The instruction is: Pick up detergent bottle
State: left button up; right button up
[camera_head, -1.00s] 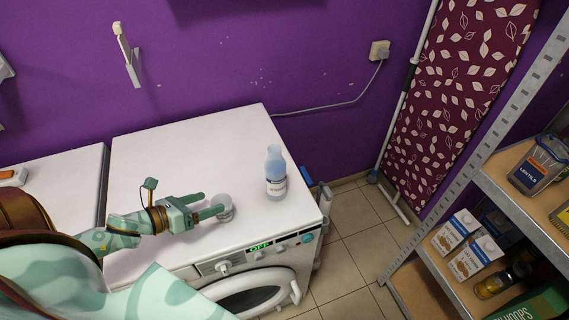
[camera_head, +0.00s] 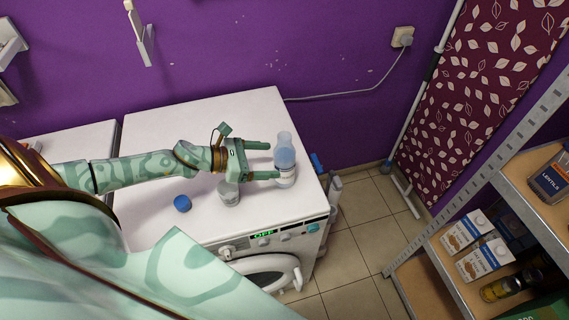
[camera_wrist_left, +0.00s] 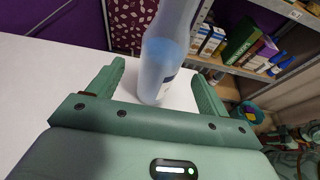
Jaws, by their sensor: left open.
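The detergent bottle (camera_head: 285,162) is translucent blue with a white label and stands upright on the washing machine's white top (camera_head: 160,140), near its right edge. My left gripper (camera_head: 267,160) is open just left of the bottle, with its fingers pointing towards it. In the left wrist view the bottle (camera_wrist_left: 163,62) rises beyond the palm, between the lines of the two fingers (camera_wrist_left: 158,85). The bottle's upper part is cut off there. I cannot tell whether a finger touches it. My right gripper is not in view.
A small grey-white cup (camera_head: 229,194) stands just below my left gripper, near the front of the top. A metal shelf (camera_head: 500,205) with cartons stands at the right. The back of the top is clear.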

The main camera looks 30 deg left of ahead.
aim_at(291, 156)
pick_arm(q)
jog(key=x, duration=0.2)
jog(key=r+x, duration=0.1)
jog(key=x, duration=0.4)
jog(key=shift+w+d+r, duration=0.15)
jog(key=shift+w+d, duration=0.05)
jog(key=shift+w, duration=0.05)
jog(key=c, duration=1.3)
